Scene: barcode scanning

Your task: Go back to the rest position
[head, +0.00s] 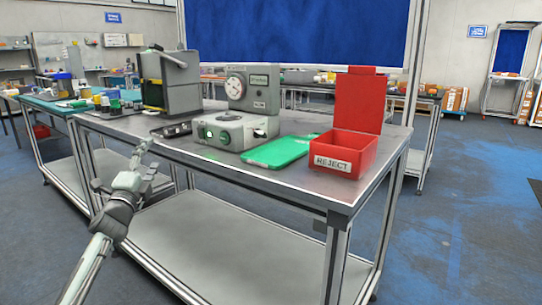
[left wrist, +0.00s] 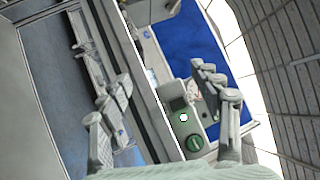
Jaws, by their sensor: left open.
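My left gripper (head: 147,160) reaches in from the lower left in the head view, in front of the workbench's (head: 222,160) left part. In the left wrist view its two fingers (left wrist: 162,85) stand wide apart, with nothing held between them. My right gripper is in neither view. A grey scanner station (head: 236,130) with a round dial stands on the bench. In the left wrist view a green-and-grey device (left wrist: 185,122) shows beside the right finger.
A red REJECT bin (head: 345,163) sits at the bench's right end, beside a green tray (head: 277,151). A grey box-like fixture (head: 180,82) and several small bottles (head: 115,101) stand farther left. The blue floor (head: 440,220) right of the bench is clear.

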